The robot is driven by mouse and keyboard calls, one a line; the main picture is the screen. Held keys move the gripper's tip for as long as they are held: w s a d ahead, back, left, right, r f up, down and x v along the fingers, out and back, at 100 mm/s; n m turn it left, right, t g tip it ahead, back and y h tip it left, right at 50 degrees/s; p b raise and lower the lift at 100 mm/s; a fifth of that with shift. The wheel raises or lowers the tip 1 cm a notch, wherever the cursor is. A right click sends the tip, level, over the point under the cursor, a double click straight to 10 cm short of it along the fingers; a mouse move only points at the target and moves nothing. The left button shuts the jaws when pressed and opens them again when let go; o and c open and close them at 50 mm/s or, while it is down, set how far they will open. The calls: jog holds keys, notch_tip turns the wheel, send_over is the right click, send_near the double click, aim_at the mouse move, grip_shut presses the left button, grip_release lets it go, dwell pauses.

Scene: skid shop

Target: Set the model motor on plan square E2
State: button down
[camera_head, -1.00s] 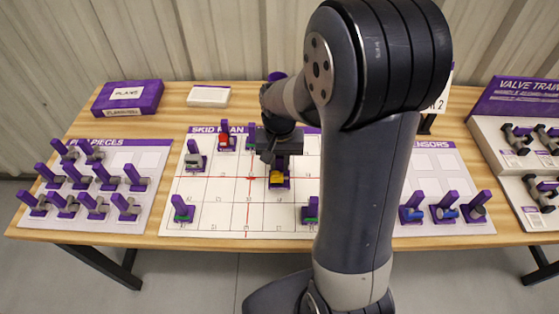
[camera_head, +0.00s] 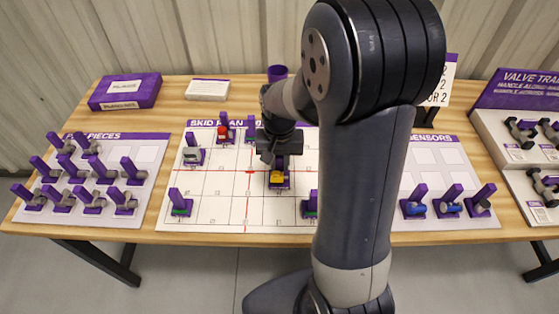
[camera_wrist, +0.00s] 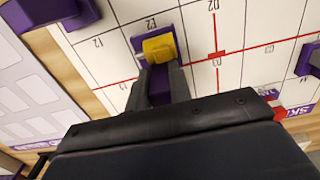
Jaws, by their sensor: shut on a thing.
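The model motor is yellow on a purple base with a purple upright handle. In the head view the motor (camera_head: 278,176) is right of the red cross on the white plan board (camera_head: 225,213). My gripper (camera_head: 280,157) is above it, shut on its handle. In the wrist view my gripper's dark fingers (camera_wrist: 160,85) flank the purple handle, with the yellow motor (camera_wrist: 158,47) just beyond. The motor is over a square whose small label (camera_wrist: 151,22) seems to read E2. The base looks at or very near the board; I cannot tell whether it touches.
Other purple-handled pieces stand on the plan: a red one (camera_head: 223,132), a grey one (camera_head: 193,154) and green ones (camera_head: 180,207). The pieces board (camera_head: 90,217) is left, the sensors board (camera_head: 440,160) right. My arm hides part of the plan's right side.

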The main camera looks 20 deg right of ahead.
jog(key=shift+f+b, duration=0.55)
jog(key=shift+f, duration=0.2)
dwell(0.4)
jog(key=c, duration=1.2)
grip_release()
jog(key=shift+r, duration=0.25)
jog(key=shift+r+p, duration=0.4)
jog(key=shift+p, duration=0.15)
jog(key=shift+r+p, duration=2.8)
jog(key=shift+r, duration=0.7)
